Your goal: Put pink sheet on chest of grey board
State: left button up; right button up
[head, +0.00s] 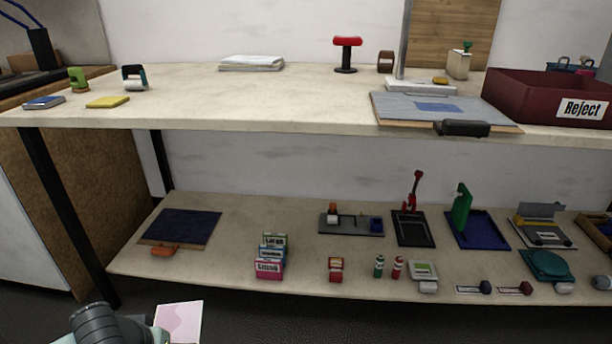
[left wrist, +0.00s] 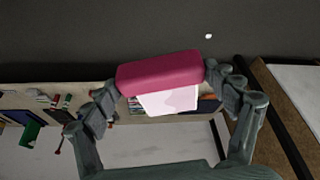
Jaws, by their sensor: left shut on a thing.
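The pink sheet (head: 180,322) shows at the bottom left of the head view, beside my left arm. In the left wrist view my left gripper (left wrist: 163,80) is shut on a dark pink bar (left wrist: 160,72), with the pale pink sheet (left wrist: 168,101) extending from it. My left gripper is in front of and below the lower shelf, with its fingers hidden in the head view. The grey board (head: 400,109) lies flat on the upper table at right, with a blue rectangle (head: 437,107) on it. My right gripper is not in view.
A dark red Reject bin (head: 510,96) stands right of the board. A black handle (head: 462,128) is at the board's front edge, and a grey post rises behind it. The upper table's middle is clear. The lower shelf (head: 225,278) holds several small tools and boxes.

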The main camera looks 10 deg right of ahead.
aim_at(437, 108)
jog(key=k+l+z, duration=0.2)
jog(key=l, duration=0.75)
jog(key=l+z, duration=0.2)
jog(key=l, duration=0.75)
jog(key=i, duration=0.05)
